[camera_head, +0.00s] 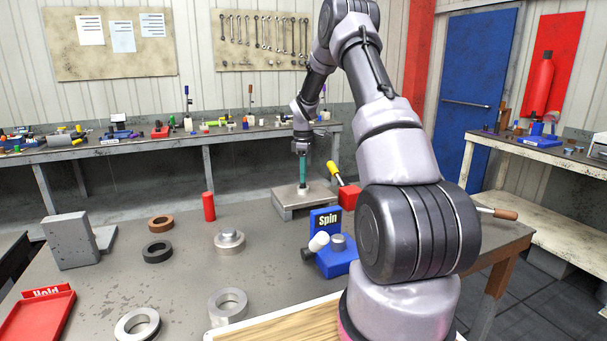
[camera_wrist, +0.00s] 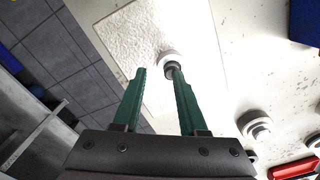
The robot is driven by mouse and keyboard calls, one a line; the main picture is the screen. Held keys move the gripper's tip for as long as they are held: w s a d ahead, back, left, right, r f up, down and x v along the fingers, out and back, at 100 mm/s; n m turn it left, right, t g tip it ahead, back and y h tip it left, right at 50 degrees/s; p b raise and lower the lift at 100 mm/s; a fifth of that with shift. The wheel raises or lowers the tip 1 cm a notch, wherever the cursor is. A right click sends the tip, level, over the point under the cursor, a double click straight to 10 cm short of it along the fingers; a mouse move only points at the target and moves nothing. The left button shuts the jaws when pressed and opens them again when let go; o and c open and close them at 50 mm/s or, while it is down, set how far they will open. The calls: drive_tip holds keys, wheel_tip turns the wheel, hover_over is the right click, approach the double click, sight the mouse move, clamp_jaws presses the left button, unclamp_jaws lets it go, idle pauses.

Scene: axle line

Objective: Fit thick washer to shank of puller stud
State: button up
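My gripper (camera_head: 303,178) points down above a grey raised plate (camera_head: 291,206) at the back of the table. In the wrist view my gripper (camera_wrist: 157,71) has its two green fingers apart, with nothing visible between them. A small pale ring with a dark centre (camera_wrist: 169,56) is on the plate by the right fingertip, which partly covers it; I cannot tell whether they touch. Loose rings lie on the table: brown (camera_head: 161,222), black (camera_head: 157,251) and pale grey (camera_head: 228,305). I cannot tell which part is the thick washer or the puller stud.
A blue "Spin" fixture (camera_head: 335,254), a red cylinder (camera_head: 209,206) and a stepped metal piece (camera_head: 229,241) stand on the table. A red "Hold" tray (camera_head: 62,318) is at front left, a grey block (camera_head: 70,241) behind it. The table's middle has free room.

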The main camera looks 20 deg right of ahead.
wheel_tip(320, 180, up, 11)
idle(0.5)
drive_tip(key=shift+f, duration=0.1)
drive_tip(key=s+a+r+m+t, duration=0.2)
drive_tip(key=s+a+r+m, duration=0.2)
drive_tip(key=s+r, duration=0.45)
drive_tip(key=s+a+r+m+t, duration=0.1)
drive_tip(key=s+a+r+m, duration=0.3)
drive_tip(key=s+r, duration=0.45)
drive_tip(key=s+a+r+m+t+y, duration=0.1)
drive_tip(key=s+a+m+t, duration=0.1)
drive_tip(key=s, duration=0.9)
drive_tip(key=s+a+m+t+y, duration=0.1)
drive_tip(key=s+a+m, duration=0.3)
drive_tip(key=s, duration=0.6)
drive_tip(key=shift+s+r+m+t, duration=0.4)
drive_tip(key=shift+m+t, duration=0.2)
drive_tip(key=shift+m, duration=0.5)
